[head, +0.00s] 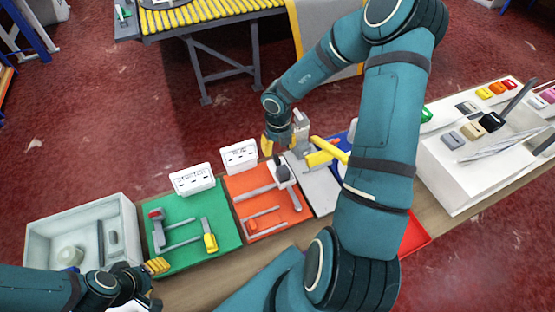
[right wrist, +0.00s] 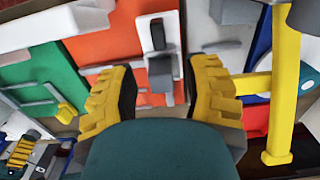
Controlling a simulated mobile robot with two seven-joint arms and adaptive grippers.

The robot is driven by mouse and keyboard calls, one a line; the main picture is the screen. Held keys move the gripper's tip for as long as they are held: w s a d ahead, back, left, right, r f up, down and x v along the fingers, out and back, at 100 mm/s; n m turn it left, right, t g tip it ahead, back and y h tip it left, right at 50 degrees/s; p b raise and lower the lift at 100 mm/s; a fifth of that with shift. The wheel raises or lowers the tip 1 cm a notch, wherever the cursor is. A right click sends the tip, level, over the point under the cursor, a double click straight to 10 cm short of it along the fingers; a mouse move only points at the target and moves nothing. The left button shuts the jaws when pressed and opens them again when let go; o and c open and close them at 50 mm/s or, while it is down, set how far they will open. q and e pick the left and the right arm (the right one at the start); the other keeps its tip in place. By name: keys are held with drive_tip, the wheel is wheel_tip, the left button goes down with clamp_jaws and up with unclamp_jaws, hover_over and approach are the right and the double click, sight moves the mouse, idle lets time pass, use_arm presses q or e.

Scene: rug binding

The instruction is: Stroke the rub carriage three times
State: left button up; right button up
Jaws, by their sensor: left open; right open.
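What looks like the rub carriage, a white block with a dark grey upright handle (head: 283,172), sits on the orange panel (head: 244,184) in the head view. In the right wrist view the carriage (right wrist: 158,62) stands between and beyond my open yellow fingers, with a gap on both sides. My right gripper (head: 292,153) is open and empty above the back of the orange panel. My left gripper (head: 146,278) is open at the lower left, near the front edge of the green panel (head: 178,208); part of it is cut off by the picture edge.
A yellow T-shaped handle (head: 331,149) stands close right of my right gripper, over a light grey panel (head: 322,192). White signs (head: 239,157) stand behind the panels. A grey bin (head: 42,232) is at the left, a white rack (head: 455,185) at the right.

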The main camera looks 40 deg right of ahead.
sight(278, 160)
wheel_tip(278, 160, down, 8)
drive_tip(key=shift+r+b, duration=0.1)
drive_tip(key=shift+b, duration=0.6)
clamp_jaws()
